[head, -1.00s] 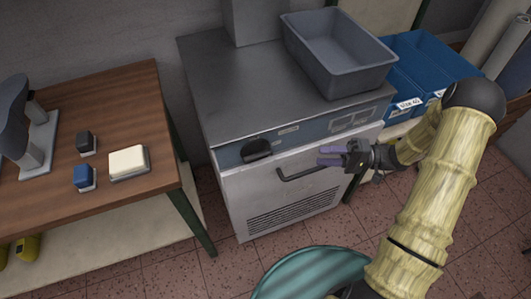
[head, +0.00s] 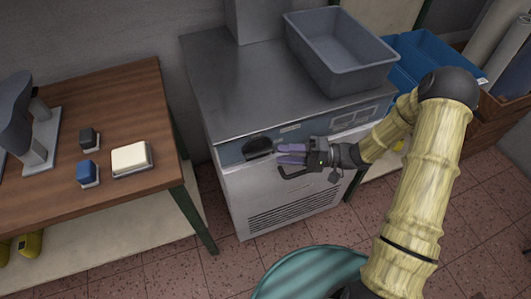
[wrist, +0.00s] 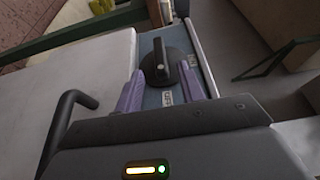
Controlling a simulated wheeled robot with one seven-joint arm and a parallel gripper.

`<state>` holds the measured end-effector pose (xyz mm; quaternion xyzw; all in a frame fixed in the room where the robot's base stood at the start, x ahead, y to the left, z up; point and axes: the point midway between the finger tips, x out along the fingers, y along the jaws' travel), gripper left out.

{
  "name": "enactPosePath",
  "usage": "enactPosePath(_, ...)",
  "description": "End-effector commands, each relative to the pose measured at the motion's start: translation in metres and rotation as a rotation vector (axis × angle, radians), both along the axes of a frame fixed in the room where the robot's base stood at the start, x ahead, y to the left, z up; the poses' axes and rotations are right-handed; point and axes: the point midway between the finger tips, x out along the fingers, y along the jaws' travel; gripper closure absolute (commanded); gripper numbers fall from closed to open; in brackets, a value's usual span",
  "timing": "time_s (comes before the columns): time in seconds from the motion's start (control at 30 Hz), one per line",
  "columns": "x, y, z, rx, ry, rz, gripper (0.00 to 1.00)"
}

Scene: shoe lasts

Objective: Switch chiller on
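The chiller (head: 285,205) is a grey metal cabinet with a steel top and a blue front panel strip. A black rotary knob (head: 258,147) sits at the left of that strip; it also shows in the wrist view (wrist: 167,62). My gripper (head: 277,153) is just right of the knob in the head view, with its purple fingers pointing at it. In the wrist view my fingers (wrist: 160,90) are apart, with the knob ahead of and partly between their tips. No grip on it shows. The dark door handle (head: 296,173) is partly behind my gripper.
A grey bin (head: 340,55) stands on the chiller top, with blue crates (head: 425,55) to its right. A wooden table (head: 110,95) at the left holds a blue block, a black block and a cream block. A teal round object (head: 315,275) is at the front.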

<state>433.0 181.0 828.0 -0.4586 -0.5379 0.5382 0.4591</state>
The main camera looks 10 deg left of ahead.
Motion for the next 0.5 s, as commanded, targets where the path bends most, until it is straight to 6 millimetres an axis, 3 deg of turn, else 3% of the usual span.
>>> enactPosePath(0.23,-0.008,0.043,0.0,0.001,0.001,0.003,0.61)
enactPosePath(0.5,-0.01,0.061,0.0,-0.001,-0.001,0.001,0.61)
